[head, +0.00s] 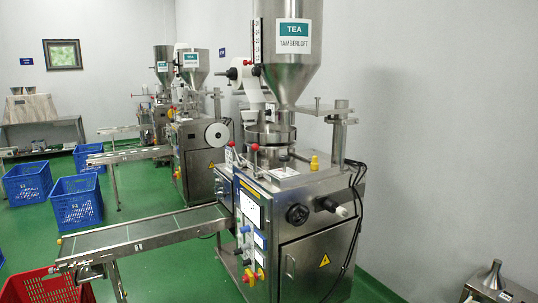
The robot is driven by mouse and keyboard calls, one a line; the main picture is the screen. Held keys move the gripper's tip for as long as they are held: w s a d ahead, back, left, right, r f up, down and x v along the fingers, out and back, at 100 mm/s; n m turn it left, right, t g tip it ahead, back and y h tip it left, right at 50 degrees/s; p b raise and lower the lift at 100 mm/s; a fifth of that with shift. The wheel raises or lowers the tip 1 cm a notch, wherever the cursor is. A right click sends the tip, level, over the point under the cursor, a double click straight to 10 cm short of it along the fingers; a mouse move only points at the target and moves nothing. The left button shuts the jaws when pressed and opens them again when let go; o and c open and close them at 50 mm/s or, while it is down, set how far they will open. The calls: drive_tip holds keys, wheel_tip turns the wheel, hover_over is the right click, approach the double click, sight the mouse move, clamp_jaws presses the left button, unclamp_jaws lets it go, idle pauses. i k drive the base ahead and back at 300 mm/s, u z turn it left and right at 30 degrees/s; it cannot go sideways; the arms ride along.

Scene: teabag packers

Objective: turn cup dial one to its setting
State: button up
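A round metal cup assembly (271,136) lies below the hopper. I cannot tell which of these is cup dial one, and no setting or number is readable. My gripper is not in view.
A conveyor (145,237) runs left from the packer. A red crate (45,288) stands at the bottom left, with blue crates (76,201) behind it. More packers (195,135) stand farther back. Black cables (354,215) hang at the cabinet's right edge. Green floor lies right of it.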

sight(284, 159)
drive_tip(key=u, duration=0.5)
drive_tip(key=i, duration=0.6)
drive_tip(key=u, duration=0.75)
drive_tip(key=i, duration=0.85)
drive_tip(key=u, duration=0.4)
